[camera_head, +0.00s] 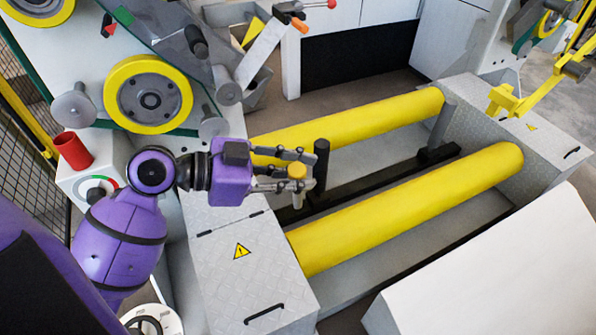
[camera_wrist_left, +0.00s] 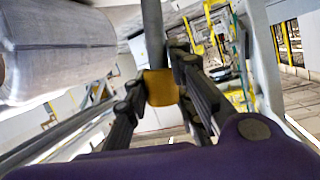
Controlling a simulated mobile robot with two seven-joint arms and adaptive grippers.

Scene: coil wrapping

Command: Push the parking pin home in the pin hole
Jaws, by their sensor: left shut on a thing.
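My right gripper is not in view.
A short black post (camera_head: 321,158) stands close by the fingertips. Yellow rollers lie behind (camera_head: 350,122) and in front (camera_head: 405,208). A grey tread-plate box (camera_head: 222,275) is in front of the left arm. A large yellow-rimmed wheel (camera_head: 118,98) stands at the back left.

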